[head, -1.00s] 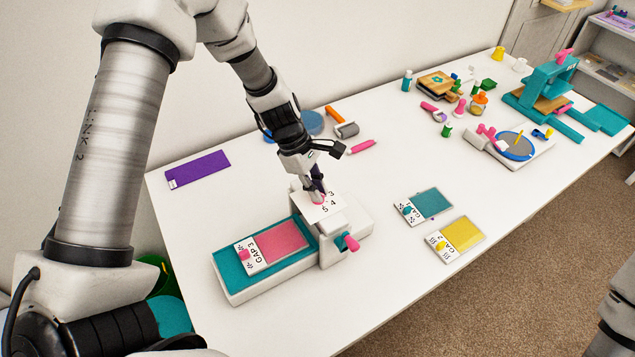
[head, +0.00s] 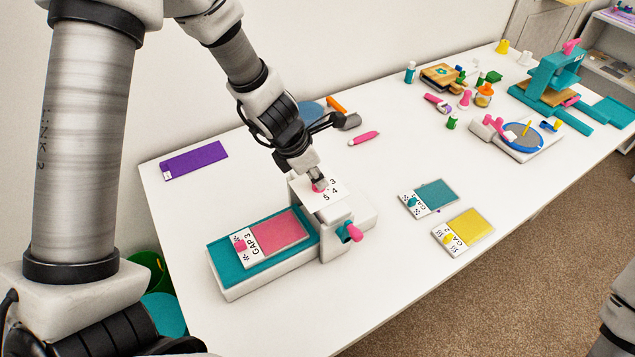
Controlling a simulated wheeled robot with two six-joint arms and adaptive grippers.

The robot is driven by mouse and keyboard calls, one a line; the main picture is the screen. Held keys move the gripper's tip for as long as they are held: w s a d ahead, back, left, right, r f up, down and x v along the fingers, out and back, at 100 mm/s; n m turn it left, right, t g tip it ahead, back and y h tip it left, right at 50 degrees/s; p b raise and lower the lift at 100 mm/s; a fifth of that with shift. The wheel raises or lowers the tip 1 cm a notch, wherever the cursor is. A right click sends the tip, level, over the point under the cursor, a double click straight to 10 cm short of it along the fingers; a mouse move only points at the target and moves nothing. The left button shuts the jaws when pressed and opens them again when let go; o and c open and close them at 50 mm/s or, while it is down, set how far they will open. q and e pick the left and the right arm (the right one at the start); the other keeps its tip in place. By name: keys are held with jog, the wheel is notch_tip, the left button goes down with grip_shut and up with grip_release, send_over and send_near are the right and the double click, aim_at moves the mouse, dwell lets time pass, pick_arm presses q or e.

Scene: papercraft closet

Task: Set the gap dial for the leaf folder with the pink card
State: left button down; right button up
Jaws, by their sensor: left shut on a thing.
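The machine (head: 347,218) is a white block with a numbered dial plate on top, a pink crank handle on its right side and a teal bed (head: 224,255) at its left. The pink card (head: 280,232), labelled GAP 3, lies on the teal bed. The dial plate (head: 332,205) shows 3, 4 and 5; its other marks are hidden by my gripper. My left gripper (head: 318,185) points down at the plate and is shut on the pink dial knob (head: 319,188), which is partly hidden between the fingers. My right gripper is not in view.
A teal card (head: 434,196) and a yellow card (head: 467,227) lie right of the machine. A purple strip (head: 194,160) lies at the back left. A pink pen (head: 364,138) lies behind the machine. A teal press (head: 552,80) and several small items stand at the far right.

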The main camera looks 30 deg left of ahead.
pick_arm(q)
jog(key=shift+s+f+n+b, duration=0.2)
jog(key=shift+n+b, duration=0.25)
jog(key=shift+n, duration=0.25)
jog(key=c, duration=1.3)
grip_release()
jog(key=shift+o, duration=0.5)
jog(key=shift+r, duration=0.1)
jog(key=shift+w+r, duration=0.1)
jog(key=shift+w, duration=0.05)
